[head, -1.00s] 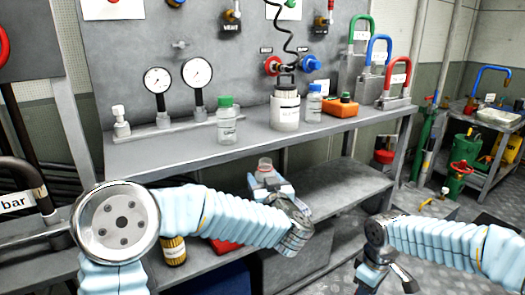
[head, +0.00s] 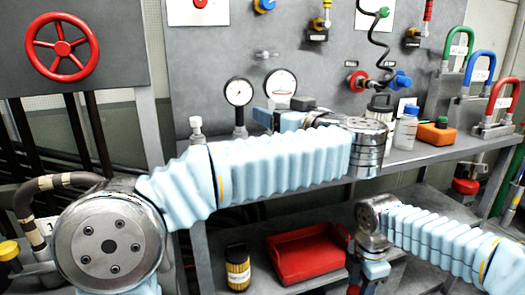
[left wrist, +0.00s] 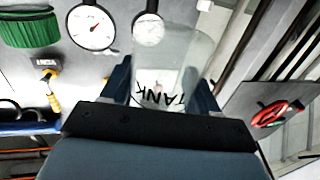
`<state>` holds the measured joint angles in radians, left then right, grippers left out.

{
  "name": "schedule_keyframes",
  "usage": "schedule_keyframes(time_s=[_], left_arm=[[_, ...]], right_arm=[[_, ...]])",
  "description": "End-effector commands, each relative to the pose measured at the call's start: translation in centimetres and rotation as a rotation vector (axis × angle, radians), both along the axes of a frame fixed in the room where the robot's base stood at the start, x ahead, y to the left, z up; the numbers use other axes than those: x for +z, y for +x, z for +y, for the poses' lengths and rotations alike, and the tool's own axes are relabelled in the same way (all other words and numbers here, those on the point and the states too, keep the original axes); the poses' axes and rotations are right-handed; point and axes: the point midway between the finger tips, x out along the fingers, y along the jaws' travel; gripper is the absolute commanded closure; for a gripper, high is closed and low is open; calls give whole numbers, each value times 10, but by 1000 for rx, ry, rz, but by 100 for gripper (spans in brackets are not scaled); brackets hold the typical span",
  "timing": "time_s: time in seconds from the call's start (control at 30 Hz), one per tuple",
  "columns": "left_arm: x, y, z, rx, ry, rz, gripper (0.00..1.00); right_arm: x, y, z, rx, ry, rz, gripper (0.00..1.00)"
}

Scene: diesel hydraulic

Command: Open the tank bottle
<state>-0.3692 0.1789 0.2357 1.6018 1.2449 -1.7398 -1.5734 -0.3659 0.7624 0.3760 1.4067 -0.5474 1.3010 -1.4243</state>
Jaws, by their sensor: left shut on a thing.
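The tank bottle (left wrist: 178,52) is clear, with black TANK lettering that reads upside down in the left wrist view. It sits between the fingers of my left gripper (left wrist: 163,92), which is shut on it. In the head view my left gripper (head: 285,118) is raised in front of the gauges; the bottle is hard to make out there. A green ridged cap (left wrist: 28,28) shows at the upper left of the left wrist view, apart from the gripper. My right gripper (head: 374,272) is low at the bottom of the head view, and its fingers are unclear.
Two round gauges (head: 238,91) stand behind my left gripper. A steel flask (head: 379,108), a blue-capped bottle (head: 406,130) and an orange container (head: 437,135) stand on the bench to the right. A red tray (head: 305,254) lies on the lower shelf.

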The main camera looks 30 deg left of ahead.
Motion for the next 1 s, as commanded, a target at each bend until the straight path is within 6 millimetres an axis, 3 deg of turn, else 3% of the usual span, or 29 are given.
schedule_keyframes(time_s=[0.03,0.2,0.43,0.6,1.0], left_arm=[[-11,5,12,4,1,2,100],[-41,17,33,1,2,1,100],[-59,25,45,0,1,0,100],[-86,26,48,-1,1,0,100],[-94,26,47,-1,0,-1,100]], right_arm=[[-3,0,0,-1,0,0,96],[-7,0,0,-2,0,0,96],[-9,0,0,-2,0,0,96],[-13,0,0,-3,0,0,96],[-14,0,0,-3,0,0,96]])
